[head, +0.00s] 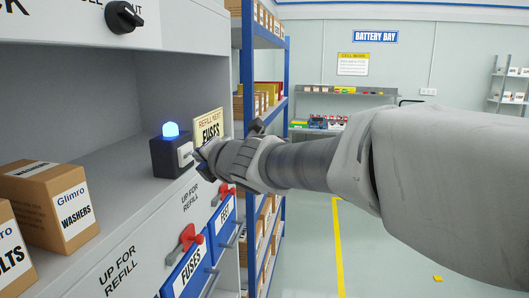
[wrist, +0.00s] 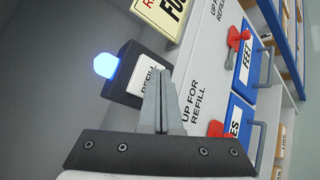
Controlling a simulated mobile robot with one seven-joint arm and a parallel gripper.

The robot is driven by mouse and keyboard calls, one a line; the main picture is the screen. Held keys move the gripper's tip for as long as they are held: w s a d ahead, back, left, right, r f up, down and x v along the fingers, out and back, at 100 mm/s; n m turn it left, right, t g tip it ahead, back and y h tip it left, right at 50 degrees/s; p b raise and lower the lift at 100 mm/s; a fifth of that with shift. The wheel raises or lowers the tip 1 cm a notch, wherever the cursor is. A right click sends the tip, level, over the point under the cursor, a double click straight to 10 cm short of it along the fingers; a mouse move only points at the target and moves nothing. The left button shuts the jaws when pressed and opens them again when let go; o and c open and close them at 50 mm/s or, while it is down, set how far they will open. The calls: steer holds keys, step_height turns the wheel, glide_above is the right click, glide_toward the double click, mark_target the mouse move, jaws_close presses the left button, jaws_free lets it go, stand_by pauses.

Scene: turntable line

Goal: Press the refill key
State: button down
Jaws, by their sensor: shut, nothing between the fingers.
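The refill key is a white plate (head: 186,155) on the front of a small dark box (head: 167,158) with a lit blue lamp (head: 171,129) on top. The box stands on the grey shelf. In the wrist view the key (wrist: 149,82) shows part of the word "REFILL", and the fingers cover some of it. My gripper (head: 198,156) is shut and empty, with its tips pointing at the key, very close to it. In the wrist view the closed fingers (wrist: 162,85) overlap the key's lower right part. I cannot tell whether they touch it.
A "REFILL NEXT FUSES" sign (head: 208,128) stands just behind the box. Cartons marked washers (head: 68,205) and bolts (head: 12,255) sit at left. A black knob (head: 124,17) is above.

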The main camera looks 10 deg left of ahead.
steer(key=shift+a, duration=0.1)
stand_by(0.5)
steer(key=shift+a, duration=0.35)
steer(key=shift+d, duration=0.45)
steer(key=d+p, duration=0.2)
steer(key=d, duration=0.4)
steer(key=shift+s, duration=0.25)
stand_by(0.4)
